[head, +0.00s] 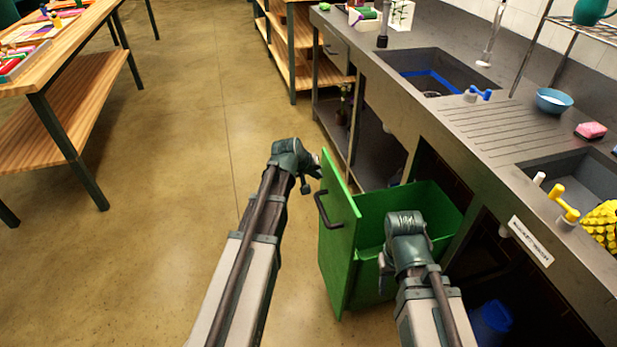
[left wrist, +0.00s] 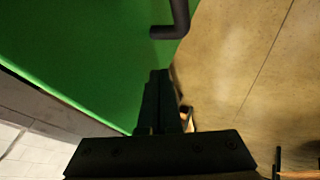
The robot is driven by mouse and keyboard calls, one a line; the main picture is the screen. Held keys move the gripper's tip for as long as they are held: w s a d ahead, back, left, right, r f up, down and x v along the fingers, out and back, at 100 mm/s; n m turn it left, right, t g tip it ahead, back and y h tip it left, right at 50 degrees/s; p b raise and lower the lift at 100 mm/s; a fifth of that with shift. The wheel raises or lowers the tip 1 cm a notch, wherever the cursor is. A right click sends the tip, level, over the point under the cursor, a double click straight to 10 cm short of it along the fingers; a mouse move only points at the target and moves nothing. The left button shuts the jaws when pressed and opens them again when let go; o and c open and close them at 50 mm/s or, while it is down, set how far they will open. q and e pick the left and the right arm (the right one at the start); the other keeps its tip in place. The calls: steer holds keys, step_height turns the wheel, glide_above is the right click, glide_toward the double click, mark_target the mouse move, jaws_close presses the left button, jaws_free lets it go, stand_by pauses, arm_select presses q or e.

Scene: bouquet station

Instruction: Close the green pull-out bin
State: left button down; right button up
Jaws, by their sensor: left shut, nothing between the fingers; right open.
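The green pull-out bin (head: 425,200) stands pulled out from under the grey counter, its open top showing. Its green front panel (head: 338,235) faces left and carries a dark handle (head: 322,210). My left gripper (head: 312,172) is shut and empty, close to the panel's upper far edge on its outer side. In the left wrist view its shut fingers (left wrist: 158,90) lie in front of the green panel (left wrist: 90,50), with the handle (left wrist: 172,22) beyond. Contact cannot be told. My right gripper (head: 385,262) is open, over the near side of the bin; its fingers are mostly hidden.
The counter (head: 470,120) with two sinks runs along the right. A blue bin (head: 491,322) stands under it, nearer me. A wooden table (head: 70,110) stands at the left. The floor (head: 190,200) between table and bin is clear.

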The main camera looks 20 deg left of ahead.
arm_select(q)
steer(key=shift+w+d, duration=0.2)
steer(key=shift+d, duration=0.1)
steer(key=w+d, duration=0.9)
steer(key=d, duration=0.5)
steer(key=w+d, duration=1)
steer(key=d, duration=0.4)
steer(key=shift+d+r, duration=0.1)
steer(key=s+a+r+p, duration=0.5)
steer(key=s+r+p, duration=0.2)
steer(key=s+p, duration=0.1)
steer(key=shift+s+a+r, duration=0.2)
steer(key=shift+a+r, duration=0.2)
